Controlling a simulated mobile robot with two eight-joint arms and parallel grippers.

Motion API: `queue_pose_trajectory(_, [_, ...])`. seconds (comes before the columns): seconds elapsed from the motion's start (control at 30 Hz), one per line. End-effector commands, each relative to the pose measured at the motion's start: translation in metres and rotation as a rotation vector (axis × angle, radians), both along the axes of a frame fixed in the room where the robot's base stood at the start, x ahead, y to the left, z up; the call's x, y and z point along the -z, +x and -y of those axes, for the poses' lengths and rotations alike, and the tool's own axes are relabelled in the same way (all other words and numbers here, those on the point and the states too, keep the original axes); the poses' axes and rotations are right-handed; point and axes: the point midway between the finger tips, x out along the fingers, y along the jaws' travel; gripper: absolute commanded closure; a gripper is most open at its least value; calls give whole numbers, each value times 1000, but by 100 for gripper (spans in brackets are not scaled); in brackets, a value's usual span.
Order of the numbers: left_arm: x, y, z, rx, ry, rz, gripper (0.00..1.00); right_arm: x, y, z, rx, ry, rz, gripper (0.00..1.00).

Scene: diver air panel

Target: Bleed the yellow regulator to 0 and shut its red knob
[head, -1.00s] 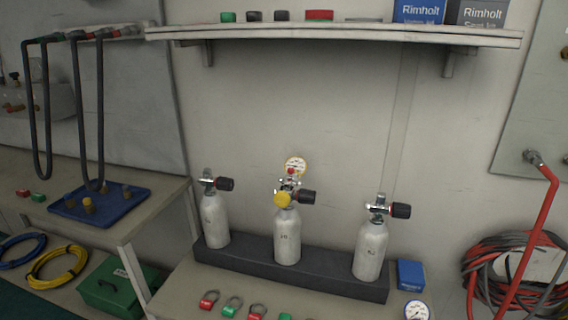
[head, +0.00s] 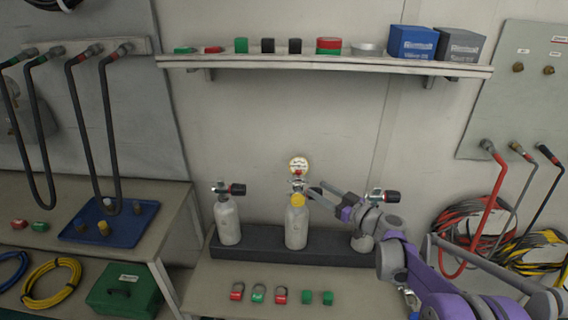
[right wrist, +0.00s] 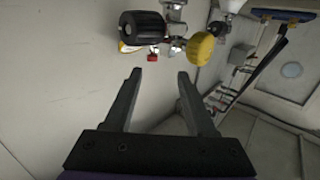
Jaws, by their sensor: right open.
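The yellow regulator (head: 297,200) sits on the valve of the middle cylinder (head: 296,228), with a white-faced gauge (head: 298,165) above it. Its small red knob (head: 297,174) shows just below the gauge. In the right wrist view the yellow cap (right wrist: 201,46), red knob (right wrist: 153,57) and black valve handwheel (right wrist: 143,26) lie beyond the fingertips; the gauge is seen edge-on. My right gripper (right wrist: 160,74) is open and empty, its fingers apart, with the red knob just ahead of the gap. In the head view its dark fingers are close to the regulator's right side. My left gripper is out of view.
Two other cylinders stand left (head: 228,222) and right (head: 362,240) in the dark rack (head: 260,250); my right arm partly covers the right one. Red and green tags (head: 258,293) lie on the bench in front. A shelf (head: 330,64) runs above; the wall between is clear.

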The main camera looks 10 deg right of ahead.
Motion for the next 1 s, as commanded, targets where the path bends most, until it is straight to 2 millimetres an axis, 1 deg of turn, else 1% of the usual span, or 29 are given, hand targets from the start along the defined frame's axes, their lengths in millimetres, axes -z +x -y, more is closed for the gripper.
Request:
queue_pose_trajectory(0.03, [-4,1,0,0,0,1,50,-5,4,7,10,-1,21,44])
queue_pose_trajectory(0.1, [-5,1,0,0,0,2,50,-7,7,11,17,-1,39,44])
queue_pose_trajectory(0.2, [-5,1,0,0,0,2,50,-7,13,10,20,0,48,44])
queue_pose_trajectory(0.27, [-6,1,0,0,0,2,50,-7,18,6,18,1,49,44])
queue_pose_trajectory(0.37, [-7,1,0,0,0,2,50,-7,32,-2,17,1,48,44])
queue_pose_trajectory(0.6, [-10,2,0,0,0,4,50,-7,72,-25,17,0,47,44])
queue_pose_trajectory(0.7, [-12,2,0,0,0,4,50,-7,85,-33,16,0,47,44])
queue_pose_trajectory(0.83, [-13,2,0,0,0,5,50,-7,97,-38,18,0,46,44])
queue_pose_trajectory(1.0, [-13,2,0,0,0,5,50,-6,102,-42,18,0,46,44])
